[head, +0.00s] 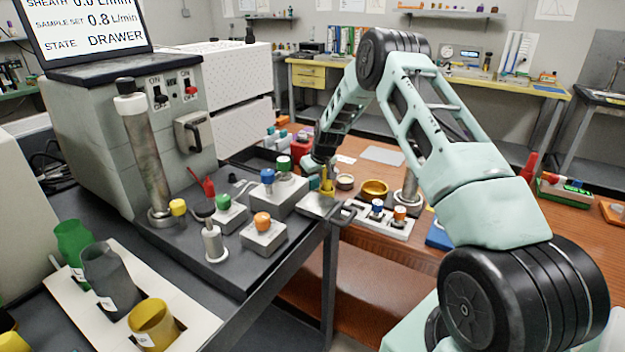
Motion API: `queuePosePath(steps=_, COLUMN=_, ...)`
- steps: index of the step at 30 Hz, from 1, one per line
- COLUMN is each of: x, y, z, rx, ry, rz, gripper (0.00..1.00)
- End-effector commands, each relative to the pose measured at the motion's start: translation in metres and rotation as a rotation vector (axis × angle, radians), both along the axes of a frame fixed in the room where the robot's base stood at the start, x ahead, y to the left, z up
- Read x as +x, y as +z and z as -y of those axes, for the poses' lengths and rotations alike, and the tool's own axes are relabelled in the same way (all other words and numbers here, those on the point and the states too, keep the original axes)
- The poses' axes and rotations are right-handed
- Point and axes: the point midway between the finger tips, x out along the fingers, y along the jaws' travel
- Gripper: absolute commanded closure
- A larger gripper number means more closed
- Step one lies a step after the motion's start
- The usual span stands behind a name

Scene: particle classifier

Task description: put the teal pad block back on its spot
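My gripper (321,168) points down in the middle of the head view, dark and small, just above the edge where the dark bench meets the wooden table. A small yellow upright piece (327,185) is directly below it, over a pale square plate (318,204). I cannot tell whether the gripper touches or holds that piece, or whether its fingers are open. I cannot pick out the teal pad block with certainty. Small teal-topped pieces (283,134) stand behind the gripper to the left, partly hidden.
Grey blocks with green (231,201), blue (268,176) and orange (263,221) knobs stand on the dark bench, near a tall metal column (146,155). Cups fill a white rack (186,300) front left.

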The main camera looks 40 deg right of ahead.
Motion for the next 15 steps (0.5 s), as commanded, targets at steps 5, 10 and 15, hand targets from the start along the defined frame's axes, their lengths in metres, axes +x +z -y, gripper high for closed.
queuePosePath(steps=5, x=0.0, y=0.003, z=0.0, rx=0.0, ry=0.0, rz=0.0, gripper=0.39)
queuePosePath(steps=10, x=-0.006, y=0.02, z=0.001, rx=-0.001, ry=0.0, rz=0.003, gripper=0.39)
queuePosePath(steps=15, x=-0.02, y=0.053, z=0.0, rx=-0.002, ry=-0.001, rz=0.003, gripper=0.39)
